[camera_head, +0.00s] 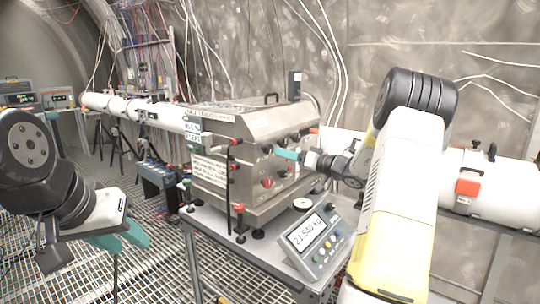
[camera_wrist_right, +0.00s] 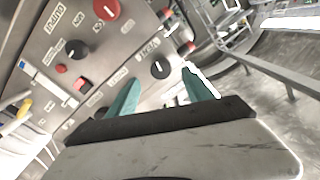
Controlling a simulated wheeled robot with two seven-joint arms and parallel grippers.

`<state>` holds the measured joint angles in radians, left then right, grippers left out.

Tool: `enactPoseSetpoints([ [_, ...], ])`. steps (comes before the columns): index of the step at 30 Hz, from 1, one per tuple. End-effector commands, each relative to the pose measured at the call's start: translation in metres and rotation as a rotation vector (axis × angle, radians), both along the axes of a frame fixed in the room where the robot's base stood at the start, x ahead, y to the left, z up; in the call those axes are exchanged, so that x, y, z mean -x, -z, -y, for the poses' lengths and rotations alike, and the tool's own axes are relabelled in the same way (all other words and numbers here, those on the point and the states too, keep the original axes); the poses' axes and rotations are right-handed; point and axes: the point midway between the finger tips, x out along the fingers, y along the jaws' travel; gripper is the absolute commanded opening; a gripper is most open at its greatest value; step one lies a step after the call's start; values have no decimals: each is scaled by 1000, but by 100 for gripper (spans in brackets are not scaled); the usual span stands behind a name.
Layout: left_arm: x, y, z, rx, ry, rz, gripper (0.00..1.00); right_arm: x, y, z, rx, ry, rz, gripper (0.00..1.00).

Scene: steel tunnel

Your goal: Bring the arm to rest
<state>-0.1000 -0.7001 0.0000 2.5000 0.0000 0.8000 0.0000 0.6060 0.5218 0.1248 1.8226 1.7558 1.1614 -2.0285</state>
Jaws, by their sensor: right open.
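My right arm reaches in from the right in the head view, and its gripper (camera_head: 285,153) is held up at the front panel of the steel machine (camera_head: 215,171). In the right wrist view the two teal fingers of this gripper (camera_wrist_right: 160,85) are spread with nothing between them. A black knob (camera_wrist_right: 160,69) on the panel shows beyond the gap; I cannot tell whether a finger touches the panel. My left gripper (camera_head: 136,246) is low on the left in the head view, over the grated floor, its teal fingers apart and empty.
The machine stands on a steel table with a scale reading 21.540 kg (camera_head: 314,238) at its front edge. Red and black knobs (camera_wrist_right: 106,8) stick out of the panel. White beam pipes (camera_head: 500,192) run on both sides. Grated floor lies open at the left front.

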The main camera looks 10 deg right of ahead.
Motion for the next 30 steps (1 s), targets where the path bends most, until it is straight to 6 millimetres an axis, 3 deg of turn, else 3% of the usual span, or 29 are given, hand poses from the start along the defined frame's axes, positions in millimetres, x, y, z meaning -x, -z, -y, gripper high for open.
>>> enactPoseSetpoints([
  [7,0,0,0,0,0,0,36,1,-2,-3,1,-8,-4,59],
  [11,0,0,0,0,0,0,36,19,-14,-36,15,-84,-64,59],
  [14,0,0,0,0,0,0,36,54,-27,-85,53,-194,-179,59],
  [18,0,0,0,0,0,0,36,130,-37,-147,160,-315,-403,59],
  [21,0,0,0,0,0,0,36,186,-36,-172,257,-337,-551,59],
  [26,0,0,0,0,0,0,36,268,-28,-182,421,-265,-732,59],
  [30,0,0,0,0,0,0,36,326,-20,-168,539,-120,-812,59],
])
